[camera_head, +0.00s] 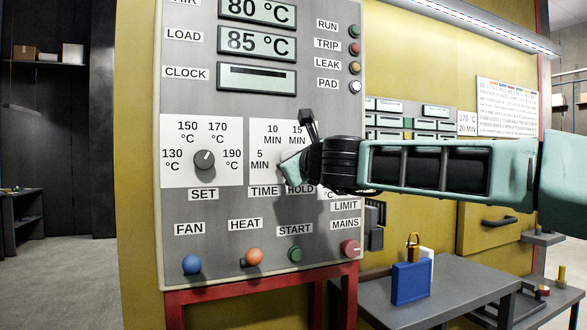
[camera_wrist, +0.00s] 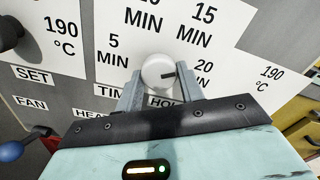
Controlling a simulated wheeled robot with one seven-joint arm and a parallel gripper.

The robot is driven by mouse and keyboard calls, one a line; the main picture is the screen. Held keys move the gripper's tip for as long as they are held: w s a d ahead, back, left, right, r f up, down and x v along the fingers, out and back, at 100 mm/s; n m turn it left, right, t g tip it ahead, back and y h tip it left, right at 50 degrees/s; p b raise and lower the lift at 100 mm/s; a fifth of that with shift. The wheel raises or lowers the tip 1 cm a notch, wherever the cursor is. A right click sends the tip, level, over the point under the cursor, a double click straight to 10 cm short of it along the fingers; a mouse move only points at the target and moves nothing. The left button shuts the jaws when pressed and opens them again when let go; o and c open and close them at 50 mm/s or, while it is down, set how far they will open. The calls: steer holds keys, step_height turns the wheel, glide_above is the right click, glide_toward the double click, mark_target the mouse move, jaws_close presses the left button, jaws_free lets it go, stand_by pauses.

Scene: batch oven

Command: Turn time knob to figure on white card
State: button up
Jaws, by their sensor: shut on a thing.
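The time knob (camera_wrist: 155,70) is a pale round knob on a white scale marked 5, 10, 15 and 20 MIN. In the wrist view its dark pointer line faces right, toward the 20 MIN label (camera_wrist: 204,76). My gripper (camera_wrist: 160,78) is shut on the knob, one finger on each side. In the head view my gripper (camera_head: 291,171) hides most of the knob and the right part of its scale. The white card (camera_head: 466,123) at the right reads 170 °C and 20 MIN.
The set knob (camera_head: 204,160) is left of the time scale. Fan (camera_head: 192,265), heat (camera_head: 254,257), start (camera_head: 295,255) and mains (camera_head: 350,248) buttons line the panel below. A blue padlock-like block (camera_head: 411,283) stands on the grey table (camera_head: 455,288).

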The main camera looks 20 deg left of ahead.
steer(key=m+b, duration=0.1)
steer(key=m, duration=0.1)
steer(key=m+b, duration=0.1)
steer(key=m, duration=0.2)
steer(key=shift+a+f+m, duration=0.1)
steer(key=shift+f+m, duration=0.1)
steer(key=shift+m, duration=0.1)
stand_by(0.5)
steer(key=o, duration=1)
steer(key=shift+c, duration=0.2)
steer(key=shift+r, duration=0.1)
steer(key=b+v, duration=0.9)
steer(key=v, duration=0.8)
steer(key=shift+s, duration=0.25)
